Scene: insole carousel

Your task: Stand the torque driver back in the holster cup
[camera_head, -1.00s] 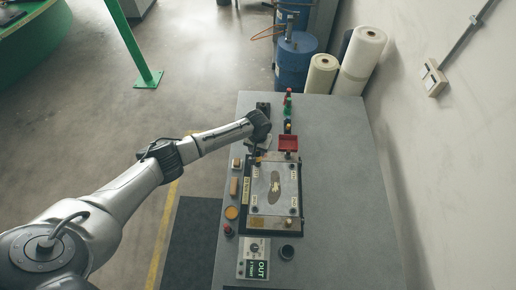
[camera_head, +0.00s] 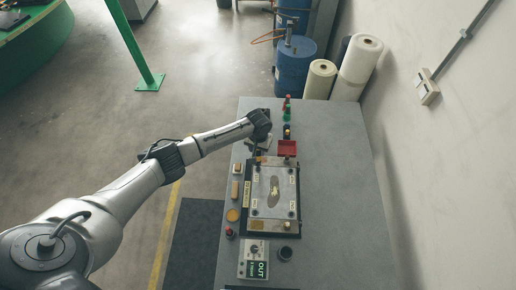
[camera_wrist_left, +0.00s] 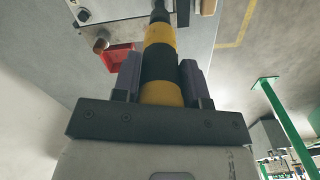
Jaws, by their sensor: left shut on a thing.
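The torque driver (camera_wrist_left: 160,62) has a yellow and black banded grip and a dark, narrow shaft. In the left wrist view it lies between the two fingers of my left gripper (camera_wrist_left: 160,78), which is shut on it. The shaft's tip runs out at the top of that view. In the head view my left gripper (camera_head: 259,148) is over the table by the far left corner of the fixture plate; the driver is hardly visible there. A dark round cup (camera_head: 285,253), possibly the holster cup, stands at the table's near end, well apart from the gripper. My right gripper is not in view.
The fixture plate (camera_head: 286,206) carries a dark insole shape. A red tray (camera_head: 288,148) and several coloured buttons stand beyond it. A panel marked OUT (camera_head: 253,262) is left of the cup. The table's right side (camera_head: 345,200) is clear.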

